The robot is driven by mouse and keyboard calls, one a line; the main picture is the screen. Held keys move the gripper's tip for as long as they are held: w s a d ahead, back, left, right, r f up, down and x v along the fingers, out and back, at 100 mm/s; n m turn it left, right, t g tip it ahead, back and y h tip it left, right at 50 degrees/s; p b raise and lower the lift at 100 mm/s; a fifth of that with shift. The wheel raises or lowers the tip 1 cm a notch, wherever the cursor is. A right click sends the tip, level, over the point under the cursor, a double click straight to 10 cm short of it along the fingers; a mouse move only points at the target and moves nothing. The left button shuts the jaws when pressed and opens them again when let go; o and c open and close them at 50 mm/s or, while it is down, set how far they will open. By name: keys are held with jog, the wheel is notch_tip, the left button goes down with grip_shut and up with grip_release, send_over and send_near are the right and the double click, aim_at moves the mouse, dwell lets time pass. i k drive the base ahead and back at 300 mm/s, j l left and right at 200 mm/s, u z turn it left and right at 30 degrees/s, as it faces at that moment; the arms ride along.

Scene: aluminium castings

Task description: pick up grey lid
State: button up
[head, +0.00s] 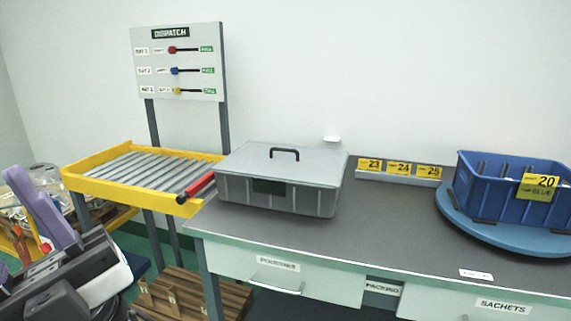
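The grey lid (270,165) lies flat on top of a grey ribbed box (235,193) on the workbench. A dark arched handle (284,152) stands up at the middle of the lid. The lid appears to sit level and closed, so the inside of the box is hidden. I cannot make out my gripper in the head view.
A red-ended bar (197,186) on the yellow roller rack (95,162) reaches close to the box's left side. A blue bin (480,196) stands on a blue round turntable (455,215) at the right. The grey bench top (395,220) between is mostly clear.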

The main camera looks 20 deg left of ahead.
aim_at(323, 167)
jog(key=i+j+z, duration=0.1)
jog(key=j+z, duration=0.15)
jog(key=j, duration=0.45)
jog(key=j+z, duration=0.2)
jog(key=j, duration=0.45)
jog(key=j+z, duration=0.25)
jog(key=j, duration=0.5)
jog(key=j+z, duration=0.2)
jog(key=j, duration=0.5)
jog(key=k+j+z, duration=0.25)
jog(key=j, duration=0.4)
jog(key=i+j, duration=0.8)
jog(key=i+u, duration=0.05)
